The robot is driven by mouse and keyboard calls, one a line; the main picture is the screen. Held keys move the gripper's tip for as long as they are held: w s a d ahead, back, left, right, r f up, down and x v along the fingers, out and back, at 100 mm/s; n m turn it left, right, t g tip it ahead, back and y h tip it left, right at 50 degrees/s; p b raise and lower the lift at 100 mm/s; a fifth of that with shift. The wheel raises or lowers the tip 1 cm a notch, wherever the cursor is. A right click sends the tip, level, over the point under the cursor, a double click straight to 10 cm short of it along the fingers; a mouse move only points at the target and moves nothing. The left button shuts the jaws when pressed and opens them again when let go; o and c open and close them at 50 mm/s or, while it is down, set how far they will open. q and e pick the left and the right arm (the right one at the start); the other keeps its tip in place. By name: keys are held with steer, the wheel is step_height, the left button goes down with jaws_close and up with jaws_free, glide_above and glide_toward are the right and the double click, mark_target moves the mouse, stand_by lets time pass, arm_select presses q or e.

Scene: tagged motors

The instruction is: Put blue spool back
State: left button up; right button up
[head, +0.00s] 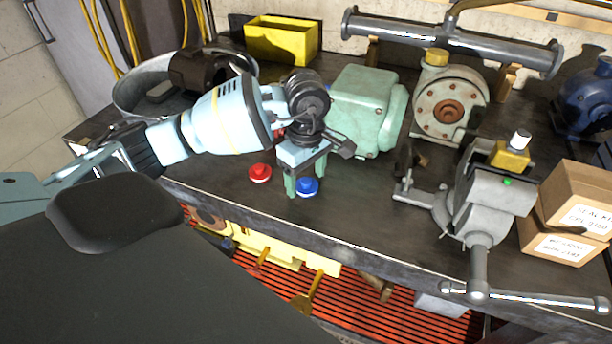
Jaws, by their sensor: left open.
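The blue spool (308,188) is a small round piece with a flared base, on the dark workbench near its front edge. My left gripper (305,180) points down over it with its green fingers apart. One finger is to the left of the spool and the other is behind or to its right. I cannot tell whether either finger touches it. A similar red spool (260,173) stands on the bench to the left of the gripper. My right gripper is not in view.
A green motor (365,112) stands close behind my left gripper. A grey vise (480,190) and cardboard boxes (572,205) are at the right. A yellow bin (282,40) is at the back. Bare workbench (365,205) lies right of the blue spool.

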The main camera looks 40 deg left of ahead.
mark_target(306, 181)
arm_select(q)
step_height(306, 181, up, 12)
stand_by(0.4)
steer(key=shift+f, duration=0.1)
stand_by(1.3)
